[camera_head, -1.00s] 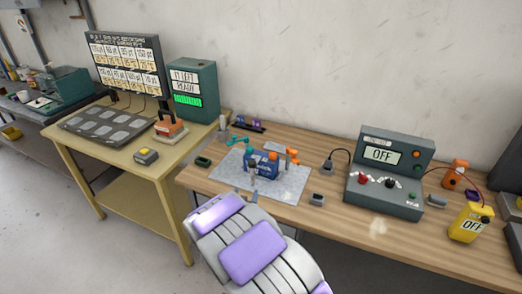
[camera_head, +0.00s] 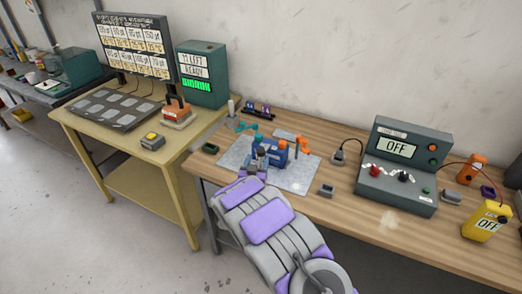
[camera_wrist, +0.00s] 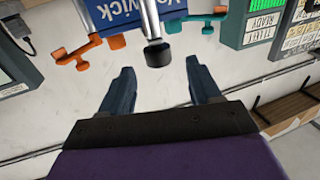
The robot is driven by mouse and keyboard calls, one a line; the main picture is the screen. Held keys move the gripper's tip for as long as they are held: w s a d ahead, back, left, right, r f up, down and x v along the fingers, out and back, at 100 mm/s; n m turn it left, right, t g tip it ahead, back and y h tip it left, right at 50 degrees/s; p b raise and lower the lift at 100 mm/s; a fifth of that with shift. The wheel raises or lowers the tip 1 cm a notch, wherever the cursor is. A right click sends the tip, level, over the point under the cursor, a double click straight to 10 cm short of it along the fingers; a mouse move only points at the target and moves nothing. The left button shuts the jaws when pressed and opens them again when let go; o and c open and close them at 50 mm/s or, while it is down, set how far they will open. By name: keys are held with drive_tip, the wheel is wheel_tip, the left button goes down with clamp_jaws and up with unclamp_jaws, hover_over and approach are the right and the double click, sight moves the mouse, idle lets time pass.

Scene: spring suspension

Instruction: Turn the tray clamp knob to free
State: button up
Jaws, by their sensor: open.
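A blue device (camera_head: 274,151) with white lettering stands on a grey plate (camera_head: 296,182) on the wooden bench. A teal lever-like part (camera_head: 247,126) and an orange one (camera_head: 302,144) stand on either side of it. In the wrist view, the blue device (camera_wrist: 118,14) appears upside down, with the orange part (camera_wrist: 78,52) left and the teal part (camera_wrist: 207,22) right. A black round knob (camera_wrist: 158,54) ends a metal rod between them. My gripper (camera_wrist: 163,76) is open and empty, with the knob just beyond its fingertips, apart from them. I cannot tell which part is the tray clamp knob.
A grey control box (camera_head: 402,165) reading OFF stands right on the bench. A yellow OFF unit (camera_head: 484,222) is at far right. A yellow table (camera_head: 112,140) at left holds a display board and a green READY box (camera_head: 203,72).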

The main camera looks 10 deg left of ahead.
sight(261, 148)
drive_tip(key=w, duration=0.2)
drive_tip(key=w+b, duration=0.1)
drive_tip(key=w, duration=0.2)
drive_tip(key=w+d, duration=0.1)
drive_tip(key=w, duration=0.2)
drive_tip(key=shift+a, duration=0.1)
clamp_jaws()
idle(0.5)
